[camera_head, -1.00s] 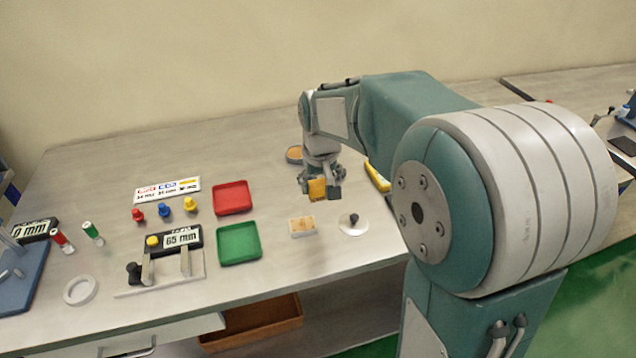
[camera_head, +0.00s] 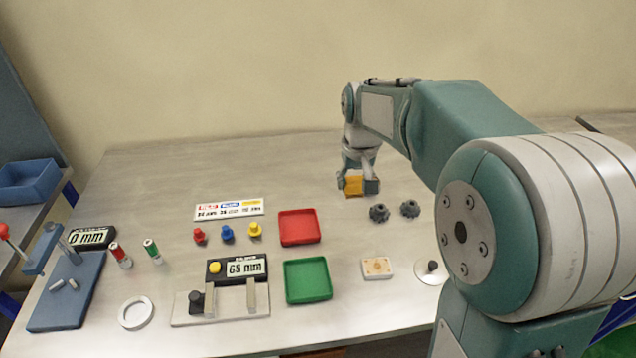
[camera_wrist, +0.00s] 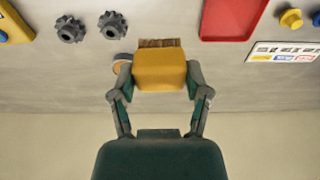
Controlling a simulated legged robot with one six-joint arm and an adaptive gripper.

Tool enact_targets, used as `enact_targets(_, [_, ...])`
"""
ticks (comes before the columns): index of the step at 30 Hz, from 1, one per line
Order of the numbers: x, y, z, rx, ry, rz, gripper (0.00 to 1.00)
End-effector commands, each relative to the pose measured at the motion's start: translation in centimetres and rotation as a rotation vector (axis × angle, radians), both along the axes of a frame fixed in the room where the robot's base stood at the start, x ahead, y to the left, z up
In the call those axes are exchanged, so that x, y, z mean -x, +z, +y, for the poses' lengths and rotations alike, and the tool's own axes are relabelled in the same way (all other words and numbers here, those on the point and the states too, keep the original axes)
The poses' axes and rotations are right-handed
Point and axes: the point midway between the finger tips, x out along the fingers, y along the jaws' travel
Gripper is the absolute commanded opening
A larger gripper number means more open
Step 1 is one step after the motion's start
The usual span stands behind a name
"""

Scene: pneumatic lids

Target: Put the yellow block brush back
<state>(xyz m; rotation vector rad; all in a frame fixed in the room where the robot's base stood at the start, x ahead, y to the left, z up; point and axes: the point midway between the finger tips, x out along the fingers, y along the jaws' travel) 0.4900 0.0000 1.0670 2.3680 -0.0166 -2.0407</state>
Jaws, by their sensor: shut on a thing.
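The yellow block brush (camera_head: 353,186) is held in my gripper (camera_head: 358,185), toward the back of the bench, beyond the red tray and the gears. In the wrist view the yellow block (camera_wrist: 160,70) sits between the two fingers of my gripper (camera_wrist: 159,78), which are shut on its sides. Its brown bristles (camera_wrist: 158,43) show along the far edge. Whether the bristles touch the bench cannot be told. A round orange-topped thing (camera_wrist: 121,60) is partly hidden behind the left finger in the wrist view.
Two dark gears (camera_head: 379,212) lie just in front of my gripper. A red tray (camera_head: 299,227) and a green tray (camera_head: 308,280) lie front left. A label card (camera_head: 229,209) and coloured knobs stand further left. A yellow thing (camera_wrist: 15,22) shows at the wrist view's corner.

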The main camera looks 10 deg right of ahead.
Motion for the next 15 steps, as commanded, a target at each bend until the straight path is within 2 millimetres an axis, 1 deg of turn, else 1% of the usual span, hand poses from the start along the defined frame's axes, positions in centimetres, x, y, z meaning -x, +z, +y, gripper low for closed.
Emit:
enact_targets(2, [-0.1, 0.3, -0.4, -0.002, -0.004, -0.002, 0.17])
enact_targets(5, [-0.7, 0.2, -1.0, -0.006, -0.004, -0.001, 0.17])
enact_targets(8, [-2.3, -0.7, -1.0, -0.008, -0.004, 0.002, 0.17])
enact_targets(15, [-7.0, -2.9, 0.5, 0.001, -0.002, 0.002, 0.17])
